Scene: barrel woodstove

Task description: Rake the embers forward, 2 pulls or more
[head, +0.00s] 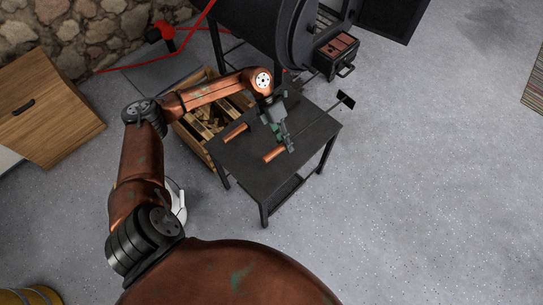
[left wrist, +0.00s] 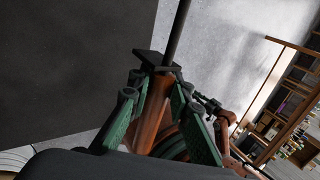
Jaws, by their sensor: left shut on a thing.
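My left gripper (head: 287,146) is over the dark metal table. It is shut on the wooden handle of a long tool, the rake (head: 345,99). The rake's handle end sticks out to the left of the fingers, and its thin rod runs up and right to a flat dark head past the table edge. In the left wrist view the green fingers (left wrist: 153,112) flank the rake's orange-brown handle (left wrist: 153,110), with a dark collar and rod beyond. The black barrel stove (head: 255,28) stands behind the table. I cannot make out embers.
A second wooden handle (head: 235,131) lies on the table (head: 235,160). A black box with reddish contents (head: 338,57) projects at the stove front. A crate of firewood (head: 200,122) stands behind the table, and a wooden cabinet (head: 45,105) at left. The floor on the right is clear.

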